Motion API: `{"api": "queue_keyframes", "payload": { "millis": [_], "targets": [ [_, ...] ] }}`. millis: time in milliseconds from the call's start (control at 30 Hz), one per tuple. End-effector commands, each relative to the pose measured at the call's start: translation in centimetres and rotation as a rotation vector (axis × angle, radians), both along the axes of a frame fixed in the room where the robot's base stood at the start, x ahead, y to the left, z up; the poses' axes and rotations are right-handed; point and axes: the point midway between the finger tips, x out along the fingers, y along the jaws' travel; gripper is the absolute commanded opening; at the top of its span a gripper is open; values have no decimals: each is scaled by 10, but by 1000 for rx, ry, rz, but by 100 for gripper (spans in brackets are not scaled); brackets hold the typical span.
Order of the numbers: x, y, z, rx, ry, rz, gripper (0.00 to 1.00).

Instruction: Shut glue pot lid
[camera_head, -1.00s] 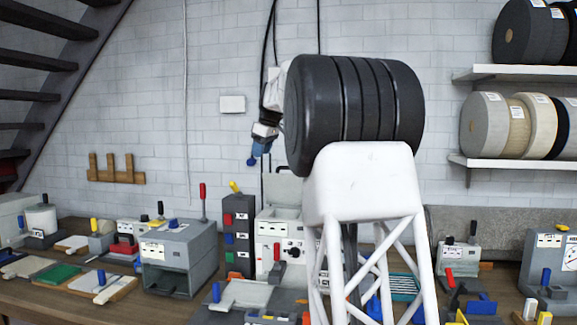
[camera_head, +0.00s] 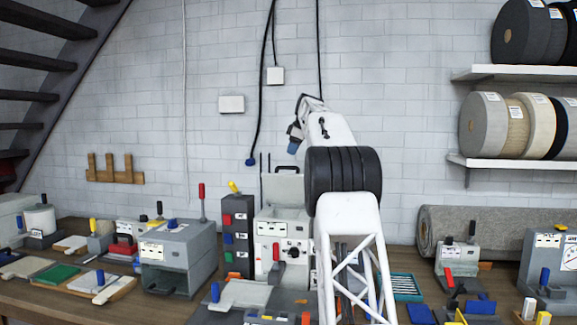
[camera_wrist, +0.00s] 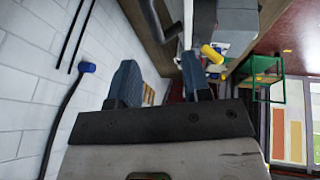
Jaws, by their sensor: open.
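A white-and-grey machine (camera_head: 283,235) stands mid-bench in the head view, with dials and a red-handled lever on its front. A grey lid-like panel (camera_head: 282,190) stands raised at its top. I cannot tell for certain whether this is the glue pot and its lid. My gripper (camera_head: 294,141) is high in front of the wall, above that machine and apart from it. In the wrist view my gripper (camera_wrist: 160,80) shows two blue-grey fingers spread apart with nothing between them. My arm hides part of the bench right of the machine.
A grey box machine (camera_head: 178,255) and a dark stack of coloured switches (camera_head: 238,235) stand to the left. A rolled grey rug (camera_head: 480,235) lies behind the bench at right. Black cables (camera_head: 262,90) hang along the wall near my gripper. Shelves with rolls are at upper right.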

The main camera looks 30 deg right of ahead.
Motion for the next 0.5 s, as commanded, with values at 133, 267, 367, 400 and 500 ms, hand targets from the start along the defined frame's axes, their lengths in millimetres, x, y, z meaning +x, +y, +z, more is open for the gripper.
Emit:
{"api": "queue_keyframes", "payload": {
  "millis": [133,267,367,400,500],
  "targets": [
    [2,-8,-1,-5,-5,9,44],
    [2,-9,-2,-5,-6,11,44],
    [2,-8,-2,-4,-5,11,44],
    [2,-8,-2,-4,-5,11,44],
    [2,-8,-2,-4,-5,11,44]
  ]
}}
